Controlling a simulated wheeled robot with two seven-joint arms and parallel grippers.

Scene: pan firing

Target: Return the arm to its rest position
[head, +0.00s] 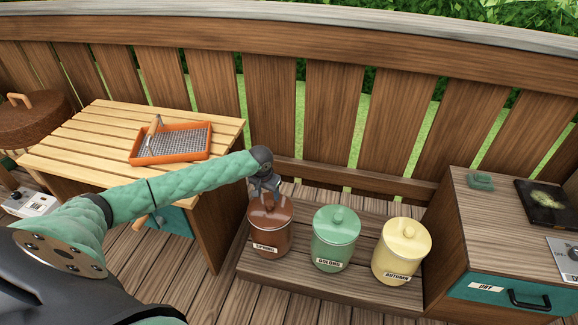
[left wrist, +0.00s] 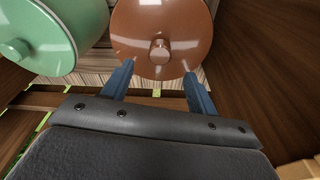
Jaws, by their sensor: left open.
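My left arm (head: 170,185) reaches in from the left of the head view. Its gripper (head: 268,192) is just above the brown lidded canister (head: 268,235) labelled "SPRING". In the left wrist view, the two blue fingers (left wrist: 155,80) are spread apart, and the brown lid (left wrist: 150,20) with its round knob shows beyond them. Nothing is held between the fingers. Whether the fingertips touch the lid cannot be told. My right gripper is not in either view.
A green canister (head: 336,240) and a yellow canister (head: 401,252) stand to the right on the low platform. A slatted table (head: 80,140) with an orange tray (head: 168,157) is at left. A cabinet (head: 480,230) stands at right. A wooden fence (head: 290,100) runs behind.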

